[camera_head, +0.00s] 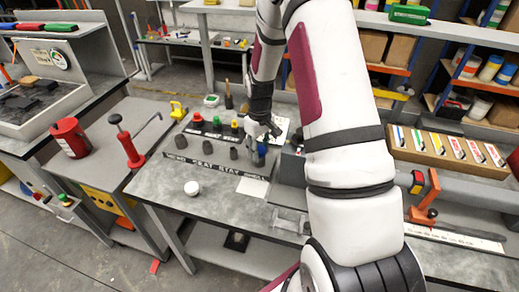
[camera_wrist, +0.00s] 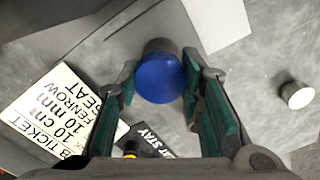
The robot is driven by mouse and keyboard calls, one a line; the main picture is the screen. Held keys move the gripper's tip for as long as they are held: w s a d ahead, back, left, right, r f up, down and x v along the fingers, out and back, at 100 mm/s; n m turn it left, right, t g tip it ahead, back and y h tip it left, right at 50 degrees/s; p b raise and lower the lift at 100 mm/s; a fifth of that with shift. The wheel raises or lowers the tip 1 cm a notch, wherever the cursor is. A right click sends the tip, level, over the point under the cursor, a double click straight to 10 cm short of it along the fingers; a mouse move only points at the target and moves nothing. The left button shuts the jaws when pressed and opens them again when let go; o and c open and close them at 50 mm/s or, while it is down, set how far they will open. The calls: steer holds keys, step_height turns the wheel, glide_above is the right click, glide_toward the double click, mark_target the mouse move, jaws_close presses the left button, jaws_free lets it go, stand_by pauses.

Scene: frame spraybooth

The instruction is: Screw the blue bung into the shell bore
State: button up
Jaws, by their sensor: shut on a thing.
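The blue bung (camera_wrist: 160,82) is between the green-lined fingers of my gripper (camera_wrist: 160,78) in the wrist view, with its round blue face toward the camera. A grey cylindrical part shows behind the blue face; I cannot tell whether it belongs to the bung. In the head view my gripper (camera_head: 263,132) points down over the grey bench, at the right end of a row of dark cylinders (camera_head: 207,147). The bung (camera_head: 261,148) shows as a small blue patch below it. My gripper is shut on the bung. I cannot make out the shell bore.
Red, green and yellow-topped plugs (camera_head: 217,122) stand behind the dark cylinders. An orange-handled clamp (camera_head: 425,205) stands right. The bench's front left is mostly clear.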

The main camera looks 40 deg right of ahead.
steer(key=m, duration=0.3)
steer(key=shift+m+b, duration=0.3)
steer(key=shift+m, duration=0.1)
jaws_close()
steer(key=shift+m, duration=0.3)
steer(key=shift+m, duration=0.9)
steer(key=shift+m+b, duration=0.4)
steer(key=shift+m, duration=1)
steer(key=m, duration=0.4)
steer(key=shift+m+b, duration=0.3)
steer(key=shift+b, duration=0.1)
